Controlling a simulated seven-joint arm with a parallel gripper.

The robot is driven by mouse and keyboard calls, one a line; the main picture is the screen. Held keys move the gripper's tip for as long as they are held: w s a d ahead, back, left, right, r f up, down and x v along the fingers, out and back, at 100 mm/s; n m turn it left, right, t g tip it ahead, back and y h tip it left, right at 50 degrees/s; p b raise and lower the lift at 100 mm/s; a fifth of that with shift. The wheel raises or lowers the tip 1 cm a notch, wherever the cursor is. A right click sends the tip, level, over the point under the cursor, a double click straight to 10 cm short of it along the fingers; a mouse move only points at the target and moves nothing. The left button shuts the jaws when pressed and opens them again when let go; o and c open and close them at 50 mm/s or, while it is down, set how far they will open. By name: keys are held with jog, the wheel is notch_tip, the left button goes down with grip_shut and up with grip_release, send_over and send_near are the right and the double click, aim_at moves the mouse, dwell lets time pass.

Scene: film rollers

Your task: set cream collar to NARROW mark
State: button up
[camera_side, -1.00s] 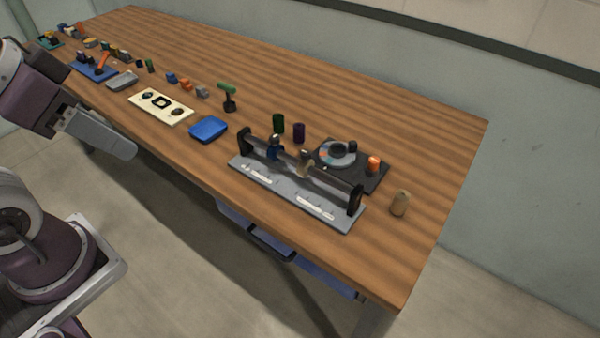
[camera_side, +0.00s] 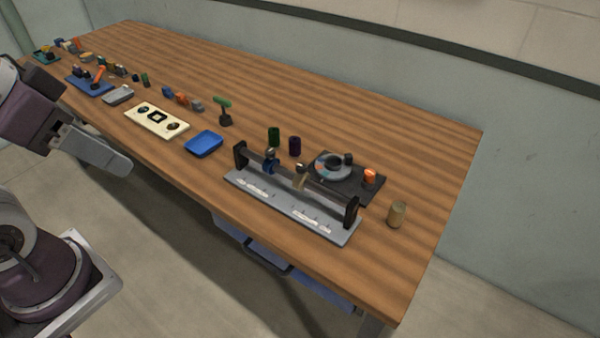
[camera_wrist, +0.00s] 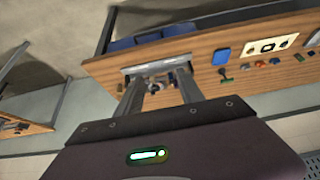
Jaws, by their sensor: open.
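The cream collar (camera_side: 300,177) sits on the dark bar of a grey-based stand (camera_side: 262,193), right of a blue collar (camera_side: 270,162). White label strips with small marks lie on the base, one to the left and one to the right; their words are too small to read. My gripper (camera_side: 128,164) is in the side view at the left, off the table's front edge and well apart from the stand. In the wrist view my gripper (camera_wrist: 160,85) has its two fingers apart with nothing held. The stand shows small beyond the fingers there.
Behind the stand is a dark board (camera_side: 368,188) with a round grey dial and an orange knob. Green (camera_side: 274,137) and purple (camera_side: 295,146) cylinders stand nearby, and a tan cylinder (camera_side: 397,214) at right. A blue tray (camera_side: 204,144) lies left. The table's right rear is clear.

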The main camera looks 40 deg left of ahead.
aim_at(299, 173)
dwell(0.3)
